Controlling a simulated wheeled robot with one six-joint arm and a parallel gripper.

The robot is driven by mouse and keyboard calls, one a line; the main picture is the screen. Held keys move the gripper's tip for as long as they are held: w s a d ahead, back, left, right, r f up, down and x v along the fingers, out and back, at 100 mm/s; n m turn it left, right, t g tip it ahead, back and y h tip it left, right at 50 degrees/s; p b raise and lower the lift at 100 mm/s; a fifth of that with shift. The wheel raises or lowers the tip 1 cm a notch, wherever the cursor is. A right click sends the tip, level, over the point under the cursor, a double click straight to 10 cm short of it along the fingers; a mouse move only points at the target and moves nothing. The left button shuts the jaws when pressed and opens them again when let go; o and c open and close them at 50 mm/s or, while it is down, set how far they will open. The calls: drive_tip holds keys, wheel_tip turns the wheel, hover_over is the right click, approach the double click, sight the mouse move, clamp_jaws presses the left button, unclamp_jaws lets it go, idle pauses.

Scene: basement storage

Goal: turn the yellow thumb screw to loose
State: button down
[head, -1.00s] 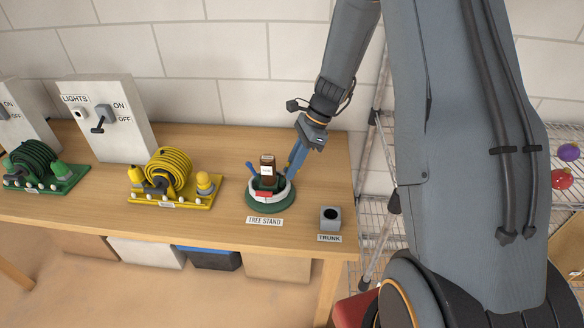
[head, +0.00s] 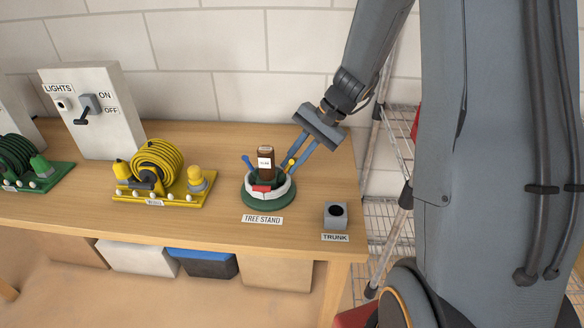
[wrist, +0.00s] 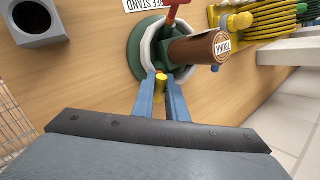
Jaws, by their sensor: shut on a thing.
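The tree stand (head: 264,199) is a green base with a white ring on the wooden table. A brown trunk piece (head: 265,160) stands upright in it, and it also shows in the wrist view (wrist: 192,50). The yellow thumb screw (head: 291,163) is on the stand's right side. My gripper (head: 289,168) reaches it from the upper right. In the wrist view, the screw (wrist: 160,88) sits between the two blue fingertips, which are shut on it. Its threads are hidden.
A blue screw (head: 249,163) and a red screw (head: 262,188) are also on the stand. A grey block with a hole (head: 335,215), labelled TRUNK, stands to the right. A yellow cord reel (head: 160,165) and a lights switch box (head: 92,110) stand left.

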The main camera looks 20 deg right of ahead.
drive_tip(key=n+b, duration=0.2)
drive_tip(key=n+y+b, duration=0.1)
drive_tip(key=n+b, duration=0.1)
drive_tip(key=shift+d+f+n, duration=0.1)
drive_tip(key=shift+f+n, duration=0.1)
drive_tip(key=shift+n, duration=0.1)
drive_tip(key=n+b, duration=0.4)
drive_tip(key=shift+r+n+y+b, duration=0.1)
drive_tip(key=shift+n+y+b, duration=0.2)
drive_tip(key=shift+y, duration=0.1)
drive_tip(key=shift+s, duration=0.1)
drive_tip(key=c, duration=1.8)
unclamp_jaws()
drive_tip(key=shift+d, duration=0.1)
drive_tip(key=shift+o, duration=0.2)
drive_tip(key=v, duration=0.7)
drive_tip(key=shift+d+r, duration=0.3)
drive_tip(key=shift+s, duration=0.1)
